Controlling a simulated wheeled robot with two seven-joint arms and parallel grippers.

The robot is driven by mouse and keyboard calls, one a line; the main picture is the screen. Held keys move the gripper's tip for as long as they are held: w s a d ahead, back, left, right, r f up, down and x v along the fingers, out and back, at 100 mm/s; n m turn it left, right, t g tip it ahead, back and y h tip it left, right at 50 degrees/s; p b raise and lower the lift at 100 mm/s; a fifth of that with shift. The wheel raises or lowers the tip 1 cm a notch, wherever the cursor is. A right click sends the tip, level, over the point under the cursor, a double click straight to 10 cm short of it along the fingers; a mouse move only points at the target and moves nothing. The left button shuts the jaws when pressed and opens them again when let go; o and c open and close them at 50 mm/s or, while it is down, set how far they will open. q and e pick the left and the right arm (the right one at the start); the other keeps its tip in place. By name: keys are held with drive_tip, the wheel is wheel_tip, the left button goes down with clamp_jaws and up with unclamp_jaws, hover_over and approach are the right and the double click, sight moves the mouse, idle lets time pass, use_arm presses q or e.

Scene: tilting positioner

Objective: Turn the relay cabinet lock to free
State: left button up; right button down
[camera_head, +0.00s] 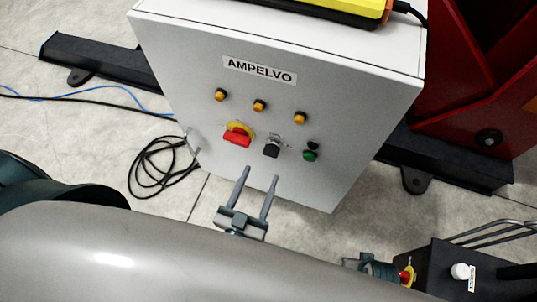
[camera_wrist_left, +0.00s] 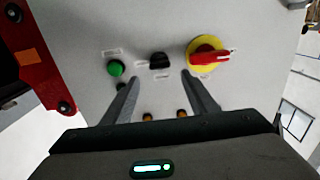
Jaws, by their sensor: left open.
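The grey cabinet (camera_head: 210,60) marked AMPELVO faces me. On its front, a black knob (camera_head: 272,150), which seems to be the lock, sits between a red handle on a yellow disc (camera_head: 238,134) and a green button (camera_head: 310,155). The knob also shows in the left wrist view (camera_wrist_left: 160,61), with small labels too blurred to read. My left gripper (camera_head: 261,174) is open and empty, its fingers pointing at the panel just below the knob. In the wrist view its fingertips (camera_wrist_left: 160,76) lie either side of the knob's line, apart from it.
Several amber lamps (camera_head: 259,105) sit above the controls. A yellow and black device (camera_head: 345,10) lies on the cabinet top. Coiled black cable (camera_head: 160,165) lies on the floor at left. A red frame (camera_head: 475,80) stands at right, and a black box (camera_head: 450,270) at lower right.

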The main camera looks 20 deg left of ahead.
sight(269, 155)
use_arm(q)
drive_tip(key=w, duration=0.7)
drive_tip(key=shift+w+d, duration=0.15)
drive_tip(key=shift+w, duration=0.25)
drive_tip(key=c, duration=1.1)
